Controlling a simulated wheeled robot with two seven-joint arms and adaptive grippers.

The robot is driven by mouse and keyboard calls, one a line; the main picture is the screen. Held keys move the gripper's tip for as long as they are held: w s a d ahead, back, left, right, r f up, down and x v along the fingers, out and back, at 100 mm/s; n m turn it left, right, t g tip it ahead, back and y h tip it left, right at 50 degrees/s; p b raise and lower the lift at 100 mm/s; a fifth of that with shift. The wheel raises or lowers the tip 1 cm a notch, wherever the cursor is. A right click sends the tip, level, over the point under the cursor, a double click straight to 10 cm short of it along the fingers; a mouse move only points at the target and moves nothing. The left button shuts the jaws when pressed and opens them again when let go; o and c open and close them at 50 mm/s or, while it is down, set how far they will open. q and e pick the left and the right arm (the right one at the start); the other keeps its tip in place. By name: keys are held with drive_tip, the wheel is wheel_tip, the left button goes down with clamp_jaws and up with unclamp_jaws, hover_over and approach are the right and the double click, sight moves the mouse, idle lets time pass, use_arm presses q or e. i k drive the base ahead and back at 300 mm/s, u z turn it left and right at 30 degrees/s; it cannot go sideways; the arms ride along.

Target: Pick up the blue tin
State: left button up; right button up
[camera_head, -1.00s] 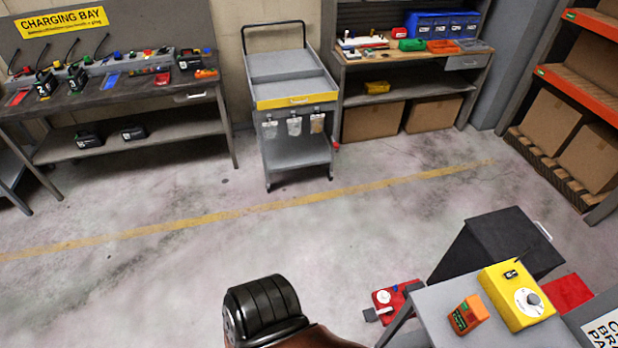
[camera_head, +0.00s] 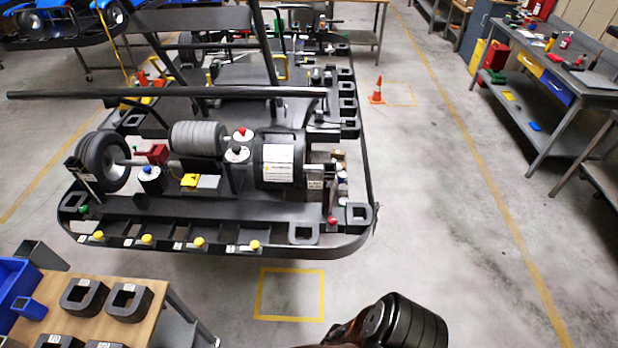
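No thing that I can clearly tell as a blue tin shows. A small white container with a blue top (camera_head: 149,178) stands on the near part of the black kart frame (camera_head: 340,240), left of centre. Several small cans (camera_head: 342,182) stand close together at the frame's right side; some look whitish or bluish, too small to tell apart. A black ribbed part of my arm rises at the bottom edge, right of centre. No gripper fingers show, so both grippers are out of view.
A wooden-topped table (camera_head: 115,335) with black blocks and blue bins (camera_head: 15,285) stands at the bottom left. A grey workbench (camera_head: 545,105) is at the right.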

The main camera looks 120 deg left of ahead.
sight(342, 176)
drive_tip(key=u, duration=2.25)
drive_tip(key=i, duration=4.05)
drive_tip(key=u, duration=3.2)
